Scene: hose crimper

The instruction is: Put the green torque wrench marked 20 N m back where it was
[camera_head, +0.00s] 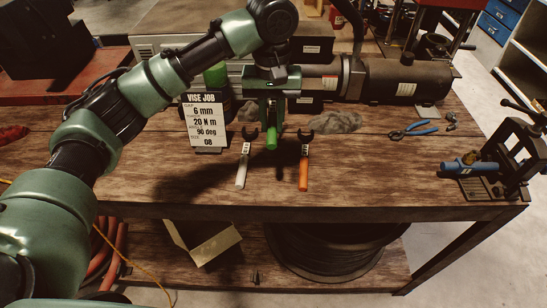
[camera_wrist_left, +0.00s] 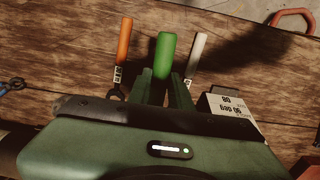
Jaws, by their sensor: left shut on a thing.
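My left gripper (camera_head: 270,118) is shut on the green torque wrench (camera_head: 271,138), which also shows in the left wrist view (camera_wrist_left: 163,55). The green handle points toward the table's front edge; its head and marking are hidden by the gripper. A dark shadow lies on the wood in front of the handle, and the wrench looks raised above the table. A grey-white wrench (camera_head: 243,165) lies to its left and an orange wrench (camera_head: 304,170) to its right, with bare wood between them. My right gripper is not in view.
A "VISE JOB" card (camera_head: 205,122) reading 20 N m stands left of the wrenches. Behind is a dark cylindrical machine (camera_head: 405,80). A grey rag (camera_head: 335,122), blue pliers (camera_head: 414,130) and a vise (camera_head: 510,160) with a blue fitting are at the right. The front of the table is clear.

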